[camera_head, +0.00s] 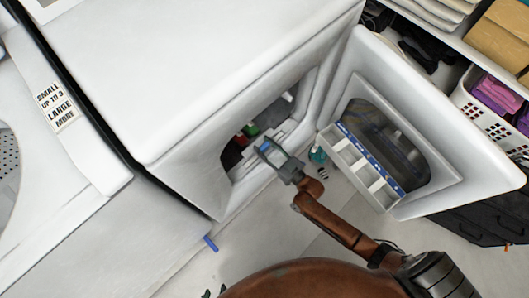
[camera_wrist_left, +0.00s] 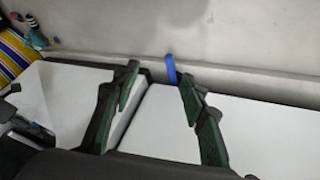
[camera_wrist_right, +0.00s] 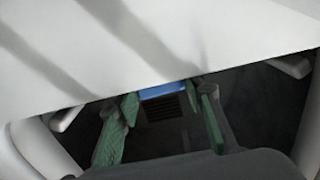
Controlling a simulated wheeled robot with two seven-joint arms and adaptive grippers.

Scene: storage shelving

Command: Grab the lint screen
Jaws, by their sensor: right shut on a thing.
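The lint screen (camera_wrist_right: 163,91) shows in the right wrist view as a blue-topped piece with a dark grille below, between the two green-padded fingertips of my right gripper (camera_wrist_right: 167,102). In the head view my right gripper (camera_head: 268,152) is at the lower rim of the dryer's (camera_head: 190,165) open doorway, with a bit of blue at its fingers. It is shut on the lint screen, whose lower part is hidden. My left gripper (camera_wrist_left: 157,85) is open and empty in the left wrist view, fingers well apart. Only its tips show at the head view's bottom edge.
The dryer door (camera_head: 440,130) stands open to the right. Colored items (camera_head: 249,130) lie inside the drum. A blue strip (camera_head: 210,243) sticks out near the machine's lower front. A shelf with a white basket (camera_head: 490,108) is at the right. The floor in front has free room.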

